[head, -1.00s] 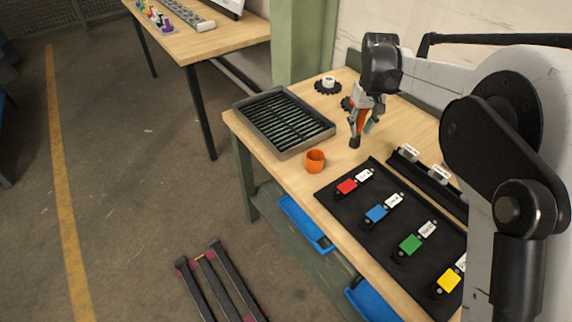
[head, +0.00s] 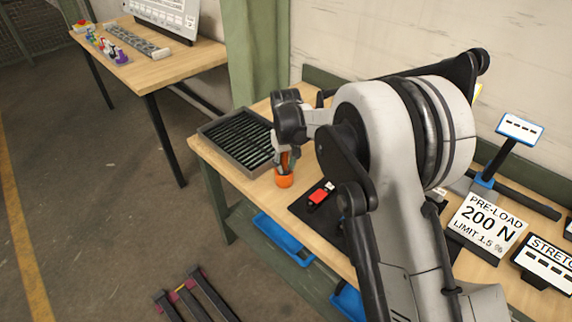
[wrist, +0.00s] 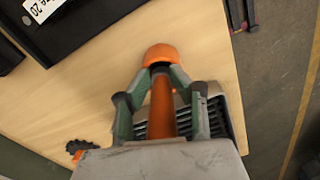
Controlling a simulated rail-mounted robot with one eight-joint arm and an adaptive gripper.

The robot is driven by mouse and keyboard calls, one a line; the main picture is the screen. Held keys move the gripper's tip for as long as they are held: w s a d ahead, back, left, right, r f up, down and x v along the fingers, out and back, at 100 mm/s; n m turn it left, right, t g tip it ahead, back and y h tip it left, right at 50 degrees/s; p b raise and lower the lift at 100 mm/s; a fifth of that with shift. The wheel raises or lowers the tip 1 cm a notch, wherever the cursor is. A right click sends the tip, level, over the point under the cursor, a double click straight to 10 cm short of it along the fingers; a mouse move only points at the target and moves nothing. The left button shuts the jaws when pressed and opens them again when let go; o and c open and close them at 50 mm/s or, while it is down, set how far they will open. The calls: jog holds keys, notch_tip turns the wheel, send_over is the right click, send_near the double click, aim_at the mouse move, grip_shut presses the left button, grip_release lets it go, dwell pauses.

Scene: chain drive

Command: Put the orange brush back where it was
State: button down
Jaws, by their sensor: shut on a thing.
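My gripper (head: 288,158) is shut on the orange brush (wrist: 161,105), whose handle runs between the green-sided fingers in the wrist view.
A grey slotted tray (head: 212,127) lies just left of the cup. A black mat (head: 299,208) with a red block (head: 318,196) lies to its right. My arm hides much of the table. The table's front edge is close to the cup.

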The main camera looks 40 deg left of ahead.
aim_at(286, 172)
jog(key=shift+f, duration=0.1)
jog(key=c, duration=1.5)
grip_release()
notch_tip(286, 172, up, 12)
jog(key=shift+s+r+b, duration=0.1)
jog(key=shift+r+b, duration=0.1)
jog(key=shift+b, duration=0.45)
